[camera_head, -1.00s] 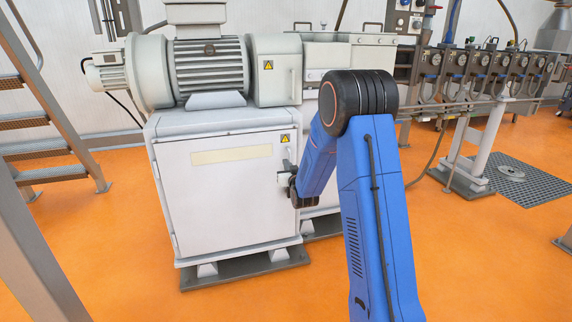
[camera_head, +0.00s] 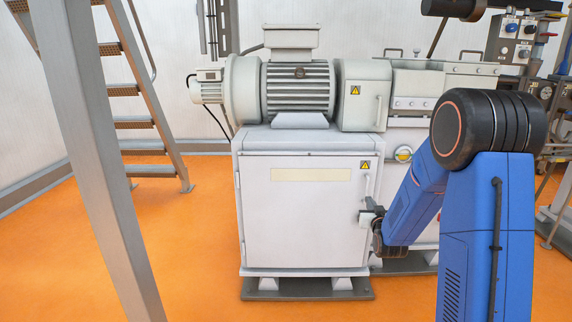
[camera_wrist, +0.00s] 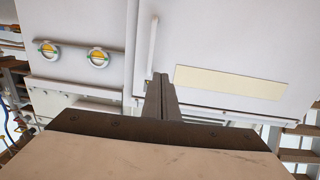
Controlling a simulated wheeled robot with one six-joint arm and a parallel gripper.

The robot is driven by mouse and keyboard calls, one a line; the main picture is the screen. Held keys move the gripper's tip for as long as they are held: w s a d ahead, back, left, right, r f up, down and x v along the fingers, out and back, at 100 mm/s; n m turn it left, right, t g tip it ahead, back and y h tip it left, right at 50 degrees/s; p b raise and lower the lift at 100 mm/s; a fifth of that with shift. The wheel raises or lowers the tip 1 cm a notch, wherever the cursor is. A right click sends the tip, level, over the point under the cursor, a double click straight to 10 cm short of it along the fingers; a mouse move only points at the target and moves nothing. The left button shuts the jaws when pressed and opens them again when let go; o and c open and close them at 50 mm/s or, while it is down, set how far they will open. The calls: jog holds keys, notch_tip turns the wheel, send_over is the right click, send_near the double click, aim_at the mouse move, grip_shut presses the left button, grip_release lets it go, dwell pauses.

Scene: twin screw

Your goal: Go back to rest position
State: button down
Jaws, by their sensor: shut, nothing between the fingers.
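My gripper (camera_head: 370,213) is in front of the right edge of the white cabinet (camera_head: 300,220), a little below its door handle (camera_head: 366,184). In the wrist view my gripper's fingers (camera_wrist: 160,95) are together with nothing between them. The white handle (camera_wrist: 152,45) appears just beyond the fingertips; I cannot tell whether they touch it. The cabinet door looks closed and carries a pale yellow strip (camera_wrist: 230,82). My blue arm reaches in from the right, bent at its black elbow.
A grey motor (camera_head: 297,88) sits on top of the cabinet. A grey post (camera_head: 100,170) stands close at the left, with a metal stair (camera_head: 130,90) behind it. Orange floor (camera_head: 195,250) is clear between post and cabinet.

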jog(key=s+a+r+g, duration=0.3)
jog(key=s+a+r, duration=0.15)
jog(key=s, duration=0.25)
jog(key=s+a+g, duration=0.2)
jog(key=s+g, duration=0.1)
jog(key=s, duration=1.1)
jog(key=s+a+r+n+g+y, duration=0.1)
jog(key=s+a+g, duration=0.2)
jog(key=s, duration=1.2)
jog(key=s+a+g+y, duration=0.1)
jog(key=s+a+g, duration=0.1)
jog(key=s, duration=1.3)
jog(key=shift+a+r+n+g, duration=0.25)
jog(key=shift+a+n+g, duration=0.05)
jog(key=shift+g, duration=0.5)
